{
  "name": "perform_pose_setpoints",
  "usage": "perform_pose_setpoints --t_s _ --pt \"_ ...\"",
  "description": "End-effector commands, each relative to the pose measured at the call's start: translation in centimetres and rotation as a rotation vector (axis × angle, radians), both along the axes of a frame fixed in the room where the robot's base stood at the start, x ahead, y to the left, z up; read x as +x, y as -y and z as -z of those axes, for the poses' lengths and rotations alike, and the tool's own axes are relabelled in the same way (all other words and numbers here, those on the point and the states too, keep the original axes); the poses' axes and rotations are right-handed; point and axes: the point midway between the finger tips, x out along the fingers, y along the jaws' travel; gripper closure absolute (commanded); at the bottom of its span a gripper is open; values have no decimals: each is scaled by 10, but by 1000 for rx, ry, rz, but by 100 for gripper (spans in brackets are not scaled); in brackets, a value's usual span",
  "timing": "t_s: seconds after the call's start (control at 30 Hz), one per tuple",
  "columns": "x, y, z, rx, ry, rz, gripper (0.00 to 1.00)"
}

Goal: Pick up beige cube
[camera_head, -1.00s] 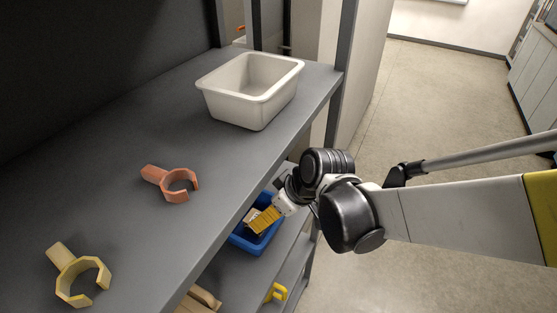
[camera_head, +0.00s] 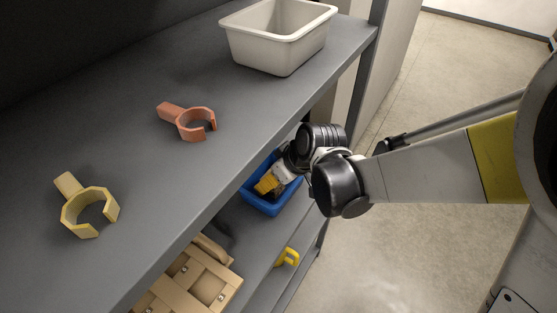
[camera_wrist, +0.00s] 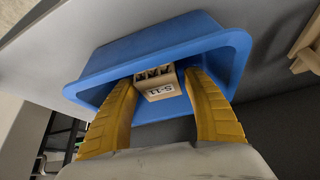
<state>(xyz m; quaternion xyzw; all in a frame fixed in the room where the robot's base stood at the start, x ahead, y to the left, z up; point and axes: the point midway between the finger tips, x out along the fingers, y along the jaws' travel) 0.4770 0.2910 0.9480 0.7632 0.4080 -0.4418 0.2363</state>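The beige cube (camera_wrist: 158,83) sits inside the blue bin (camera_wrist: 100,70) in the wrist view, with a dark-lettered label on the near side and dark openings in its top. My gripper (camera_wrist: 160,82) has its two yellow fingers spread on either side of the cube, with narrow gaps showing. Contact with the cube is not clear. In the head view my gripper (camera_head: 267,184) reaches down into the blue bin (camera_head: 262,204) on the lower shelf, and the cube is mostly hidden there by the fingers and wrist.
The upper shelf (camera_head: 130,130) overhangs close to the left of my arm. It holds a white bin (camera_head: 285,55), an orange clamp-like piece (camera_head: 172,112) and a yellow one (camera_head: 68,186). A wooden crate (camera_head: 200,280) and a yellow object (camera_head: 287,257) are lower down. Open floor lies right.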

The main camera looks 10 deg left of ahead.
Motion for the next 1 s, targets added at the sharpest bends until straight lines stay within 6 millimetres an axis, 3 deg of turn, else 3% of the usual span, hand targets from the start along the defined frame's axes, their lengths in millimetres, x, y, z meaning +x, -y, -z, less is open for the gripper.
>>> perform_pose_setpoints --t_s 0.03,0.1,0.13,0.53,0.77,1.0 --pt "0 0 0 0 0 0 60" --pt "0 0 0 0 0 0 81" --pt "0 0 0 0 0 0 84" --pt "0 0 -2 0 0 0 85" --pt "0 1 -20 4 2 1 85" --pt "-5 9 -14 162 108 4 85"
